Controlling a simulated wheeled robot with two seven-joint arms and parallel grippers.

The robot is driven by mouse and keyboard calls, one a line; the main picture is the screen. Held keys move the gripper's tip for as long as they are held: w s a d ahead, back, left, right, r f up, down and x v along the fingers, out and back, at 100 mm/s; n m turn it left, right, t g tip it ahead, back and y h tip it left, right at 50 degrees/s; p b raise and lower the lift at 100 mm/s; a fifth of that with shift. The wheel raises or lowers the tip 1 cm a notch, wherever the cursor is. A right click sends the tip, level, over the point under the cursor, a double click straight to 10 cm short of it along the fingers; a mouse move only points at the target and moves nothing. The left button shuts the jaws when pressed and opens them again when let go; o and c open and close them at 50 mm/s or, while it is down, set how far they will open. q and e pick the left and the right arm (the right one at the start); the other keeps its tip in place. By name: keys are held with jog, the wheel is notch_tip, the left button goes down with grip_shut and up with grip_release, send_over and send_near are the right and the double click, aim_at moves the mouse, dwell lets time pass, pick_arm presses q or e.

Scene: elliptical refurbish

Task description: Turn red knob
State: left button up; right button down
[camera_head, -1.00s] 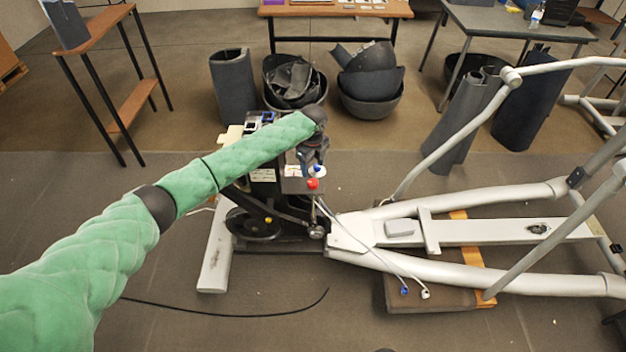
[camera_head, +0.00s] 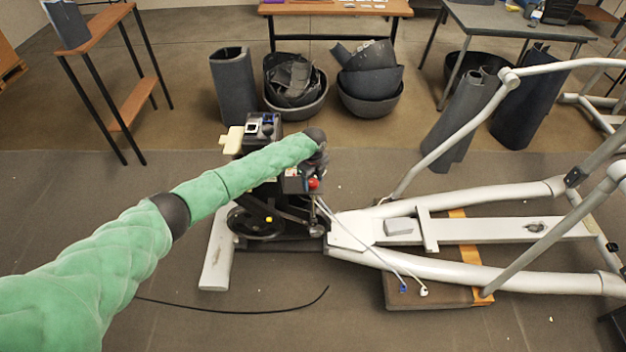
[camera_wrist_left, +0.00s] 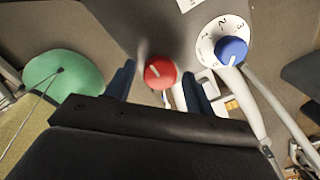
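The red knob (camera_wrist_left: 160,73) shows in the left wrist view, with a pale pointer line, on a grey panel (camera_wrist_left: 130,22). It also shows as a small red spot in the head view (camera_head: 313,183). My left gripper (camera_wrist_left: 163,82) is open, with one blue finger on each side of the red knob and a gap to each. In the head view the left gripper (camera_head: 314,172) is at the panel and partly hides it. A blue knob (camera_wrist_left: 232,50) on a white numbered dial is to the right of the red one. My right gripper is not in view.
The panel is on the elliptical machine, whose white frame (camera_head: 480,232) stretches right. White cables (camera_head: 370,252) hang from the panel. Black tubs (camera_head: 370,95) and a table (camera_head: 335,8) stand behind. Floor at the front is clear apart from a black cable (camera_head: 240,312).

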pick_arm(q)
jog(key=c, duration=0.8)
jog(key=shift+o, duration=0.2)
